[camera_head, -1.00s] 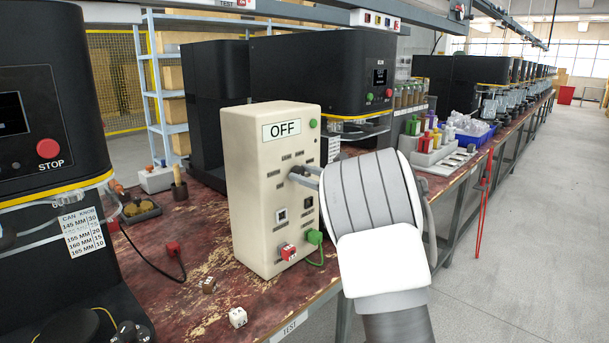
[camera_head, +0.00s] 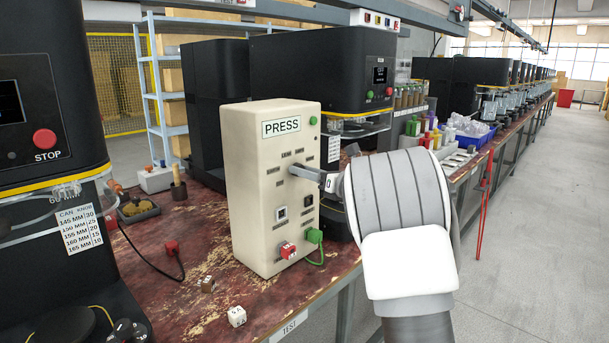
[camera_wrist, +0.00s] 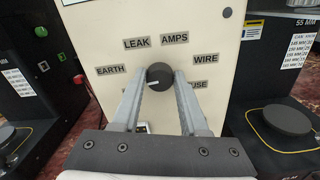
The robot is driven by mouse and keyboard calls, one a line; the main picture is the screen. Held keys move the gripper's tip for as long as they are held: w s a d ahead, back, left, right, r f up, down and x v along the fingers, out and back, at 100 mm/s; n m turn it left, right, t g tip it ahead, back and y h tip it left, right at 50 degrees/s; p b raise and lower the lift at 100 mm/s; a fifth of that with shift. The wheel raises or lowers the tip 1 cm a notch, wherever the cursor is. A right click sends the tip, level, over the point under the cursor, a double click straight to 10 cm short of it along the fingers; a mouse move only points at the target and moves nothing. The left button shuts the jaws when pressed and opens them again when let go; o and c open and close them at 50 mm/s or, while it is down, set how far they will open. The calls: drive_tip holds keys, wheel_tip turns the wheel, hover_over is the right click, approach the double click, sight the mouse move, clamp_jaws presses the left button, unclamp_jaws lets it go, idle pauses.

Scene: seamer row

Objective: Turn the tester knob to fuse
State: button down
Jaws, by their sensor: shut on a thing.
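The tester (camera_head: 258,222) is an upright cream box on the bench, and its display (camera_head: 281,126) reads PRESS. Its dark round knob (camera_wrist: 159,76) is on the side face, ringed by the labels EARTH (camera_wrist: 110,70), LEAK, AMPS, WIRE (camera_wrist: 205,58) and a partly covered one ending in USE (camera_wrist: 198,84). A short white mark on the knob lies toward its left side. My gripper (camera_wrist: 162,75) is shut on the knob, one finger on each side; it also shows in the head view (camera_head: 320,179). Another label at lower left is mostly hidden by a finger.
A red plug (camera_head: 288,250) and a green plug (camera_head: 314,236) with a cable sit low on the tester. Black machines stand on both sides.

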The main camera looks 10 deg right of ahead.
drive_tip(key=n+p, duration=1.2)
drive_tip(key=n, duration=0.2)
drive_tip(key=n+p, duration=1.2)
drive_tip(key=n, duration=0.1)
drive_tip(key=shift+s+a+f+n+p, duration=0.1)
drive_tip(key=shift+f+n+p, duration=0.1)
drive_tip(key=shift+n+p, duration=0.2)
idle(1.1)
drive_tip(key=shift+m, duration=0.3)
drive_tip(key=shift+c, duration=2.2)
unclamp_jaws()
